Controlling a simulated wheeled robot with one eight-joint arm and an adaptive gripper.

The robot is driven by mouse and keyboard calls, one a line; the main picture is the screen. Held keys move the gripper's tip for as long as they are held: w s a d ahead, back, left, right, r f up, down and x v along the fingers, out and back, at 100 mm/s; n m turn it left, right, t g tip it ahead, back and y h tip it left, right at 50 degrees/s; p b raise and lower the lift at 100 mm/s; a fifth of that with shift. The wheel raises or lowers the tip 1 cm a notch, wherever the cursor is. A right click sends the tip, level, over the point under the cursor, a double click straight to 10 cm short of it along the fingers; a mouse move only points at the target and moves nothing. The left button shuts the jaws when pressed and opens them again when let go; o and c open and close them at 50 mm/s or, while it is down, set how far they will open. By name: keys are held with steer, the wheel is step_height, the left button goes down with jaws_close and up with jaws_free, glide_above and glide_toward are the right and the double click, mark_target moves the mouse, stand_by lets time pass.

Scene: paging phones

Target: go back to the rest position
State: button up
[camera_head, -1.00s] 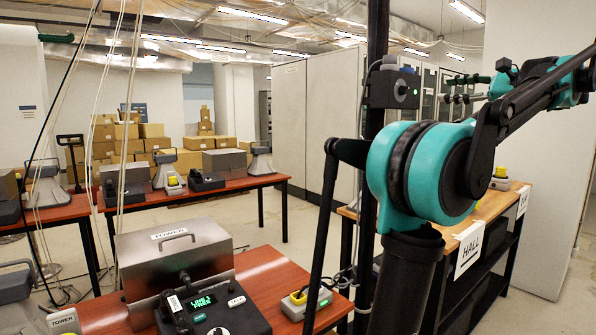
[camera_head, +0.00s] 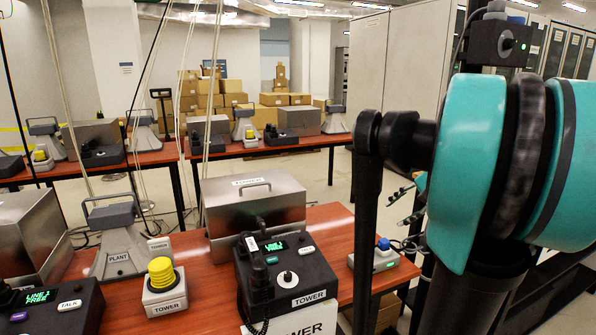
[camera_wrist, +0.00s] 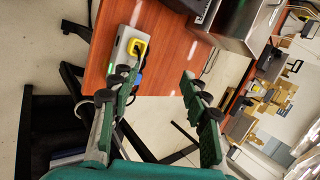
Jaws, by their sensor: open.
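My gripper (camera_wrist: 160,97) is open in the wrist view, its two green fingers apart with nothing between them. Beyond the fingers is the red-brown table (camera_wrist: 180,50), with a small grey box (camera_wrist: 122,52) bearing a yellow part near its edge. The TOWER phone (camera_head: 285,275) with a green lit display stands on the table in front of a metal case (camera_head: 253,225).
A grey horn marked PLANT (camera_head: 118,240), a yellow button (camera_head: 162,273) marked TOWER and another phone (camera_head: 45,305) stand at left. A second table (camera_head: 250,151) with more equipment, cardboard boxes (camera_head: 280,99) and cabinets (camera_head: 400,65) lie behind. Open floor shows between the tables.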

steer(key=s+a+f+n+h, duration=0.1)
steer(key=s+a+f+n, duration=0.2)
steer(key=s+f, duration=0.2)
steer(key=s+a+f+n+g+h, duration=0.1)
steer(key=s+a+f+n+h, duration=0.1)
steer(key=s+f, duration=0.4)
steer(key=s+a+f+n+h, duration=0.2)
steer(key=s+a+f+n, duration=0.3)
steer(key=f, duration=0.6)
steer(key=shift+s+f+n, duration=0.15)
steer(key=shift+f+n, duration=0.15)
steer(key=shift+n, duration=0.1)
steer(key=shift+a, duration=0.15)
